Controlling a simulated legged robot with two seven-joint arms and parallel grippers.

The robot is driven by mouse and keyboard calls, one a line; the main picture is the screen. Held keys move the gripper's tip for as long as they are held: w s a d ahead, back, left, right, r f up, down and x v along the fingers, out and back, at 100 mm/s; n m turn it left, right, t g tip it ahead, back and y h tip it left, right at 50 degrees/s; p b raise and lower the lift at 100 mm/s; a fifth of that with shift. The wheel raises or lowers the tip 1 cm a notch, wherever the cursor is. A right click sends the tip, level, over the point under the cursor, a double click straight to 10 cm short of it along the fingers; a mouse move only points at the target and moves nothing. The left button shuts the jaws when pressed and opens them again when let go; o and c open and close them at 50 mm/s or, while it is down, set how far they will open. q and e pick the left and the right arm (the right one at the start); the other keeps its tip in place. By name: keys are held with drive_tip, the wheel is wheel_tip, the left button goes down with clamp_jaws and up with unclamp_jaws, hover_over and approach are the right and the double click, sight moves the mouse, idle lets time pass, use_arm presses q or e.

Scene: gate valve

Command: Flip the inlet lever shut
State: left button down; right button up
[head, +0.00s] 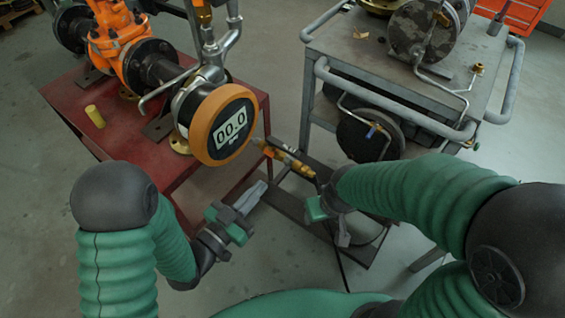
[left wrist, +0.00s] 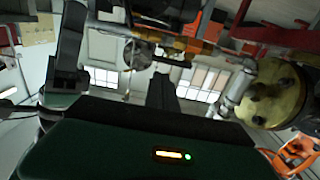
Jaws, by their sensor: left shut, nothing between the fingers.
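I cannot make out the inlet lever for certain. A brass fitting (head: 285,157) with orange-yellow parts sits just right of the round orange-rimmed gauge (head: 221,125), which reads 00.0. My left gripper (head: 254,194) is below the gauge and short of the brass fitting, apart from both in the head view. Its fingers are shut and empty. My right gripper (head: 342,232) hangs below and right of the fitting, pointing down; its fingers are too small to judge. The left wrist view shows my dark gripper body across the bottom, with blurred pipework above.
A red table (head: 165,165) carries the orange valve body (head: 117,38) and a small yellow cylinder (head: 95,116). A grey cart (head: 455,82) with pipe handles stands at the right, with a dark round tank (head: 365,135) on its lower level. Grey floor shows between them.

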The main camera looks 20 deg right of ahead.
sight(290, 154)
use_arm(q)
drive_tip(key=b+x, duration=0.8)
drive_tip(key=x, duration=0.3)
drive_tip(key=shift+f+b, duration=0.15)
drive_tip(key=shift+b, duration=0.15)
use_arm(e)
drive_tip(key=s+x, duration=0.2)
drive_tip(key=x, duration=0.8)
drive_tip(key=shift+s+f, duration=0.15)
drive_tip(key=shift+f, duration=0.35)
use_arm(q)
drive_tip(key=shift+w, duration=0.1)
use_arm(e)
drive_tip(key=shift+s+a, duration=0.1)
